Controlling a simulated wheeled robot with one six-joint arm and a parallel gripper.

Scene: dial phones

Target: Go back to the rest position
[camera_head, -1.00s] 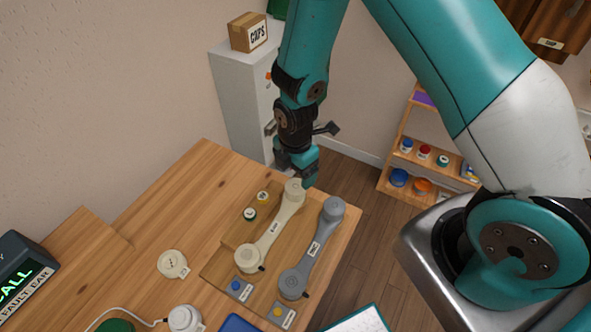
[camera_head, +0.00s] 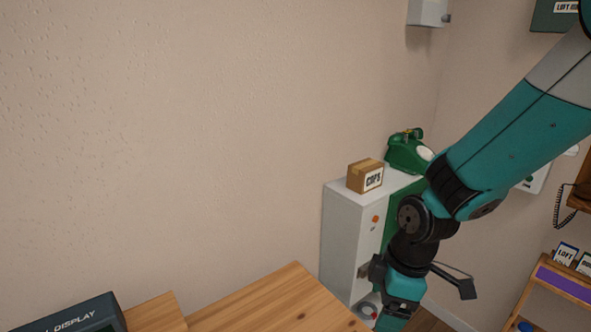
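My gripper (camera_head: 396,316) is at the lower right of the head view, at the end of my teal arm. It points down in front of the white cabinet (camera_head: 342,240) and to the right of the wooden table (camera_head: 265,305). Its fingertips are at or below the bottom edge of the picture, so I cannot tell whether they are open or shut. I see nothing held in it.
A CAPS box (camera_head: 364,177) and a green dial phone (camera_head: 407,152) stand on the cabinet. A wooden shelf (camera_head: 545,300) with cards, including one marked LOFT, is at the lower right. A dark display box (camera_head: 80,315) is at the lower left.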

